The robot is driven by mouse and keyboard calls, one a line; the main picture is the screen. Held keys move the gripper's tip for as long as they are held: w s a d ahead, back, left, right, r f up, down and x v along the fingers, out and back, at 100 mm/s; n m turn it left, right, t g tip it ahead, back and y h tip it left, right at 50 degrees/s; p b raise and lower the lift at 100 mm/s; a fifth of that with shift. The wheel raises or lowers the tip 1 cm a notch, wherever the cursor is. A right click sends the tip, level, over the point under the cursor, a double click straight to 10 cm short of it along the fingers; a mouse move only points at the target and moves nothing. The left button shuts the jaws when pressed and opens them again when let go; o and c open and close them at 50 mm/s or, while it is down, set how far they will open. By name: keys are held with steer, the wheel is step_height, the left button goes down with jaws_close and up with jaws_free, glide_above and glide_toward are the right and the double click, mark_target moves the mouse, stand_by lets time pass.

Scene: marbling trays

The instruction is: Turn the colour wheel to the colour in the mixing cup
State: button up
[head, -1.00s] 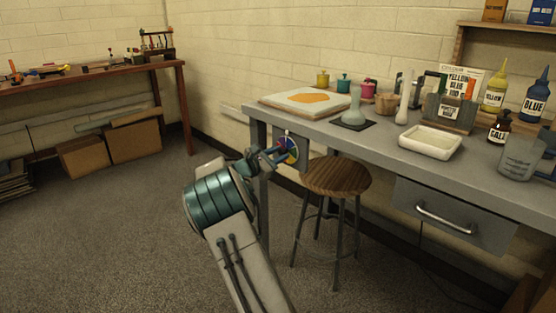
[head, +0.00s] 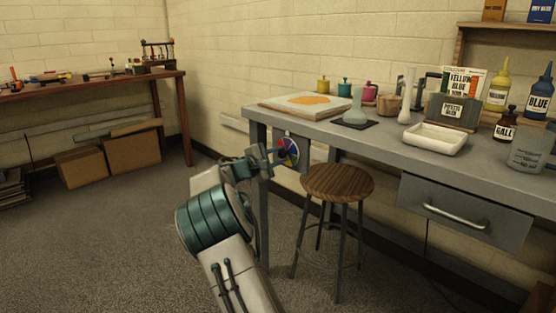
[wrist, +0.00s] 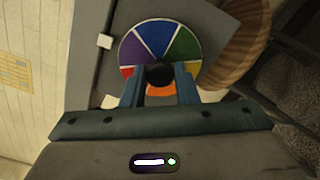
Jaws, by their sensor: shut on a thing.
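The colour wheel (wrist: 152,40) is on a grey panel below the bench's left end. It also shows in the head view (head: 292,146). In the wrist view its purple, blue and green segments face up, red is at left, yellow at right, and orange is low between my fingers. My gripper (wrist: 160,78) is shut on the black knob (wrist: 160,73) at the wheel's centre. I cannot tell for certain which vessel is the mixing cup; a clear beaker (head: 528,153) stands at the bench's right end.
A wooden stool (head: 337,183) stands close to the right of the wheel. The grey bench (head: 375,143) carries a white tray (head: 434,139), bottles and small coloured pots. A drawer (head: 462,205) is under it. The floor at left is open.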

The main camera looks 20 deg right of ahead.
stand_by(0.4)
steer(key=o, duration=1)
steer(key=p+v, duration=0.3)
steer(key=v, duration=1.1)
steer(key=shift+p, duration=0.4)
steer(key=shift+d, duration=0.1)
